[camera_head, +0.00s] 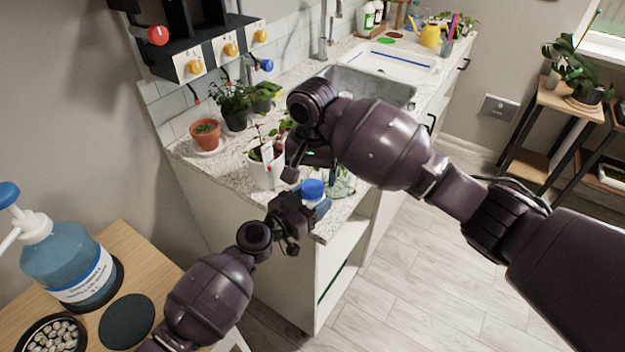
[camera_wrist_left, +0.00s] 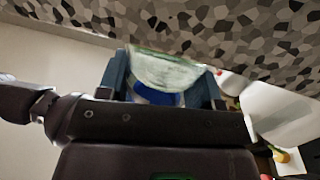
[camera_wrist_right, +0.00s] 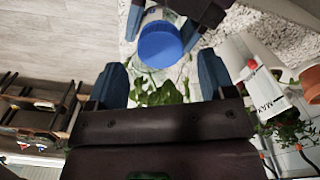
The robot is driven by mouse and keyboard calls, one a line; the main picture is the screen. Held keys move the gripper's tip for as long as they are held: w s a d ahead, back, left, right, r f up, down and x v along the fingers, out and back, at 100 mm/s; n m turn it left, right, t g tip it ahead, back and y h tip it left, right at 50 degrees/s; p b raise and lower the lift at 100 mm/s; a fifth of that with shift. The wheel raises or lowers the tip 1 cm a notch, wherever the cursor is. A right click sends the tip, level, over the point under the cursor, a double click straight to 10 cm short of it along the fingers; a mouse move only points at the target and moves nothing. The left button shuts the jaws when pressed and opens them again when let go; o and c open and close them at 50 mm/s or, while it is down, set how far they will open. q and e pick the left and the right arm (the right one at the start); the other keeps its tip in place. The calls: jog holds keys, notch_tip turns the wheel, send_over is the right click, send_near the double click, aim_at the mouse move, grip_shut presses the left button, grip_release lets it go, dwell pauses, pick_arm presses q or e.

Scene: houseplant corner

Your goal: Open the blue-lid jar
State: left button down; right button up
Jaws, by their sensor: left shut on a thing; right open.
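The jar with the blue lid (camera_head: 312,188) stands near the front end of the speckled counter, its lid on top. My left gripper (camera_head: 298,212) is shut on the jar's side, below the lid. In the left wrist view the pale jar body (camera_wrist_left: 165,70) sits between the two fingers, with part of the blue lid (camera_wrist_left: 156,94) showing. My right gripper (camera_wrist_right: 160,88) is open, its fingers apart. In the right wrist view the lid (camera_wrist_right: 160,44) lies beyond and between the fingertips, apart from them. In the head view my right arm hides the right fingers in part.
A white pot (camera_head: 264,172) with a plant stands left of the jar, close to my right gripper. A glass vessel with greenery (camera_head: 341,182) is right beside the jar. A terracotta pot (camera_head: 206,135) and other plants stand further back, before the sink (camera_head: 372,87).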

aim_at(312, 186)
jog(key=shift+r, duration=0.7)
jog(key=shift+c, duration=0.8)
jog(key=shift+r, duration=1.55)
jog(key=shift+c, duration=0.6)
jog(key=shift+f, duration=3.9)
jog(key=c, duration=0.7)
jog(key=o, duration=1)
